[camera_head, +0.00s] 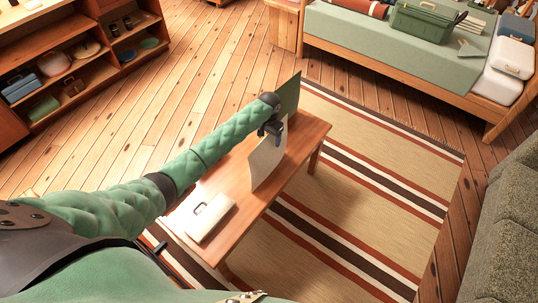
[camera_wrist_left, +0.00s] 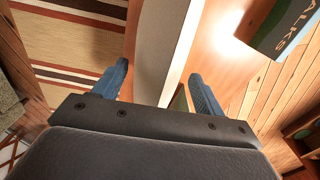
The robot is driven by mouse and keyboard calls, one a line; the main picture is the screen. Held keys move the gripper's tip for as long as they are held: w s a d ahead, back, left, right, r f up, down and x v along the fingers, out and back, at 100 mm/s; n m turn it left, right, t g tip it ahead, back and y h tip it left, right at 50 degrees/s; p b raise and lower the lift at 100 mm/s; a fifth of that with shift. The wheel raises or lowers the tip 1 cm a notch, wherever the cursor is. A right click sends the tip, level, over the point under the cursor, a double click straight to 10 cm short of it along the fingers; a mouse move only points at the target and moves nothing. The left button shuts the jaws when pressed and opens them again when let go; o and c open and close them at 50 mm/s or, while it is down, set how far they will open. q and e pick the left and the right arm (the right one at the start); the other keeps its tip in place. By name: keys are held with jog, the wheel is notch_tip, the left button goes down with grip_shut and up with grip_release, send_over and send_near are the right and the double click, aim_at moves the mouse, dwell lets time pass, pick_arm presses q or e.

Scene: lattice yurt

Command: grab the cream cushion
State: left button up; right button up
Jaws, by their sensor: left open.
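A thin cream slab (camera_head: 268,158), the likeliest cream cushion, stands on edge on the low wooden table (camera_head: 236,178). My left gripper (camera_head: 270,127) is at its top edge in the head view. In the left wrist view the pale slab (camera_wrist_left: 160,45) runs between the two blue fingers of my open left gripper (camera_wrist_left: 158,70), with space beside it. Whether a finger touches it I cannot tell. My forearm and hand hide part of the slab's upper edge in the head view. My right gripper is not in view.
A dark green panel (camera_head: 290,97) stands upright behind the slab. A flat cream case-like thing (camera_head: 210,217) lies at the table's near end. Pale cushion-like things (camera_head: 497,87) lie on the bench at upper right. A grey sofa (camera_head: 515,215) borders the striped rug (camera_head: 385,150).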

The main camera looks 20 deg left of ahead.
pick_arm(q)
jog(key=shift+f, duration=0.1)
grip_shut()
dwell(0.3)
